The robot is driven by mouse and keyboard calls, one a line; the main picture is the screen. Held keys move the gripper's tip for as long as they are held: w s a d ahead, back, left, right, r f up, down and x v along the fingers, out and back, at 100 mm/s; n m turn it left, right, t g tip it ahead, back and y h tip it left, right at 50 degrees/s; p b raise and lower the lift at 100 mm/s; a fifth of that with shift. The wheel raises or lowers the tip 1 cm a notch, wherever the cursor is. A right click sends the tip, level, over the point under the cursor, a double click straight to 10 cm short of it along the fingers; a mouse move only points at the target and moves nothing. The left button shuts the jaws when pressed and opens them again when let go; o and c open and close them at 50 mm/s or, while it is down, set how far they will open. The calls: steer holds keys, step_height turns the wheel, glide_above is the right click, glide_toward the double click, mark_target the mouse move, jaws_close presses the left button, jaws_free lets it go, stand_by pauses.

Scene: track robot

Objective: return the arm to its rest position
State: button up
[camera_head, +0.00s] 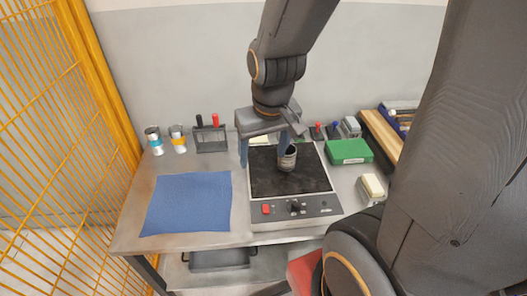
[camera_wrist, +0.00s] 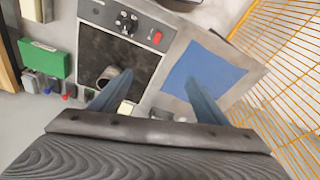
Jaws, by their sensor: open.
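My gripper (camera_head: 263,155) hangs from my arm over the back left part of the black-topped device (camera_head: 297,182). Its two blue-grey fingers are apart, with nothing held between them. A small grey cup-like object (camera_head: 288,160) stands on the device's black surface, beside the right finger in the head view. In the wrist view my gripper (camera_wrist: 153,92) is also open, and the cup-like object (camera_wrist: 108,76) shows beside the left finger. I cannot tell whether finger and cup touch.
A blue mat (camera_head: 188,203) lies left of the device. Two small cans (camera_head: 178,139) and a rack (camera_head: 210,139) stand behind it. A green box (camera_head: 349,151) and a pale block (camera_head: 371,188) are at the right. A yellow mesh fence (camera_head: 50,120) borders the left.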

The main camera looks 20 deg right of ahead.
stand_by(0.3)
step_height(320, 180, down, 9)
steer(key=g+b, duration=0.1)
steer(key=b, duration=0.7)
steer(key=shift+w, duration=0.1)
stand_by(1.3)
